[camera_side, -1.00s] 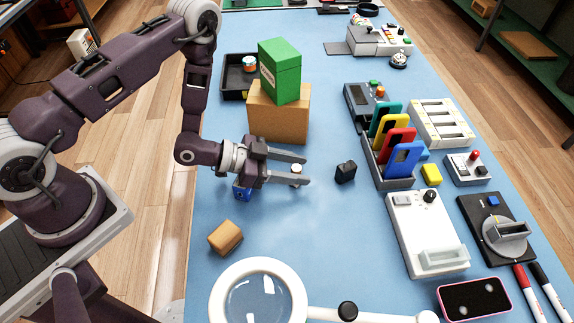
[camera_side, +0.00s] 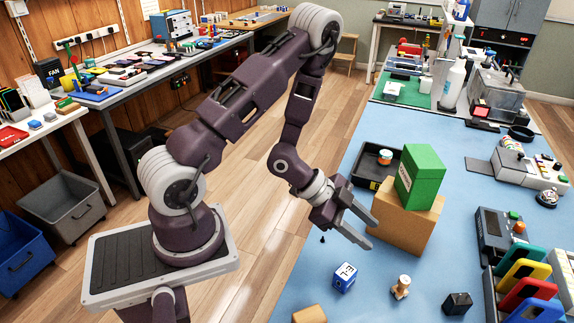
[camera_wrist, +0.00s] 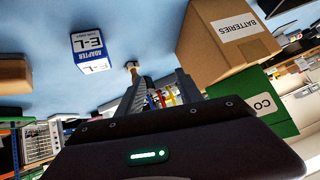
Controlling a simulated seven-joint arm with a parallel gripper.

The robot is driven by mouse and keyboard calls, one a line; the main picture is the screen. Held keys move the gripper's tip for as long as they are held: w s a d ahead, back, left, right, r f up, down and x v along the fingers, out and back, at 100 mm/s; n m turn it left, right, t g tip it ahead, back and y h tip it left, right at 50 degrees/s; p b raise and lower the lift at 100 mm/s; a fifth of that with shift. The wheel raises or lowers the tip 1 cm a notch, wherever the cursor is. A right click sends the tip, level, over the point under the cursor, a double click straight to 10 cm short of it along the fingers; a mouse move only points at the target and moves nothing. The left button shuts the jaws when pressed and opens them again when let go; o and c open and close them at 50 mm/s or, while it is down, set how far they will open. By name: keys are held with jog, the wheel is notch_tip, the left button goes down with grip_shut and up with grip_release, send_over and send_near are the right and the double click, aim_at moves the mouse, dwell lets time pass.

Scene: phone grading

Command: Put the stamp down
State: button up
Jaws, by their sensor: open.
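The stamp (camera_side: 401,287), small with a pale wooden knob, stands on the blue mat in the side view, apart from my gripper. It also shows in the wrist view (camera_wrist: 132,66), just beyond the fingertips. My gripper (camera_side: 365,231) is open and empty, raised above the mat to the upper left of the stamp, near the cardboard box. In the wrist view its two fingers (camera_wrist: 160,80) are spread with nothing gripped between them.
A blue and white adapter box (camera_side: 344,277) stands left of the stamp, and a black block (camera_side: 457,303) right of it. The cardboard box (camera_side: 405,222) carries a green box (camera_side: 419,178). Colored phones (camera_side: 527,290) stand in a rack at right.

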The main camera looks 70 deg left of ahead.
jog(key=w+a+r+n+y, duration=0.2)
jog(key=a+r+y, duration=0.25)
jog(key=r, duration=0.35)
jog(key=s+a+r+n+y, duration=0.25)
jog(key=s+r+n, duration=0.2)
jog(key=r, duration=0.65)
jog(key=s+d+r+n+g, duration=0.1)
jog(key=s+d+r+n, duration=0.1)
jog(key=s, duration=0.7)
jog(key=s+d+r+n+g+h, duration=0.1)
jog(key=s+d+r+n, duration=0.1)
jog(key=s, duration=0.6)
jog(key=shift+s+d+r, duration=0.35)
jog(key=shift+d+r, duration=0.45)
jog(key=shift+d, duration=0.25)
